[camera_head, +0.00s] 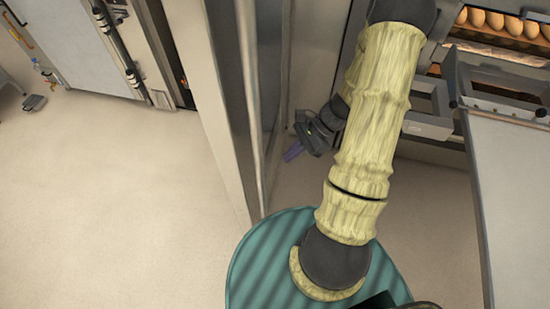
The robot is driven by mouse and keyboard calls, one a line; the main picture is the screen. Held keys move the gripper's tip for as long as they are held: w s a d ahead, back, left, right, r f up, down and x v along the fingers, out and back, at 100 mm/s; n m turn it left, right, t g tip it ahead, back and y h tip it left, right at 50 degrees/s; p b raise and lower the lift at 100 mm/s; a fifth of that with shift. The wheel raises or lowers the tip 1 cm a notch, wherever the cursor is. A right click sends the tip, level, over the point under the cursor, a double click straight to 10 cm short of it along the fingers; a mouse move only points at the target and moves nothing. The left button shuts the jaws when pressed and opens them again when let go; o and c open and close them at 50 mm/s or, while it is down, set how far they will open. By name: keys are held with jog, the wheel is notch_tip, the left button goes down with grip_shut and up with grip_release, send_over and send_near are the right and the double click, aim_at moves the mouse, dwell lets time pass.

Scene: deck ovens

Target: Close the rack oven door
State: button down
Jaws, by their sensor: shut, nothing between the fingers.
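A tall pale door-like panel (222,90) with a narrow glass or metal strip stands upright left of my arm, seen nearly edge-on, its lower corner near the floor. It appears to be the rack oven door, standing open; its hinge is not clear. My gripper (293,152), dark with purple fingertips, is to the right of this panel, low over the floor, partly behind my own arm. Its fingers are together and hold nothing. It looks close to the panel, but I cannot tell whether they touch.
Another grey door (75,45) with a dark latch bar is at upper left. At right, a deck oven (495,45) holds several round brown loaves, with grey frames (430,110) and a pale counter (515,200) projecting in front. The floor (110,210) at left is clear.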

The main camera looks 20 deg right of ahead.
jog(key=a+p, duration=0.1)
jog(key=a, duration=0.1)
jog(key=a+f+p, duration=0.1)
jog(key=a, duration=0.2)
jog(key=shift+a+f, duration=0.2)
jog(key=shift+a, duration=0.1)
jog(key=shift+d, duration=0.1)
jog(key=shift+w, duration=0.15)
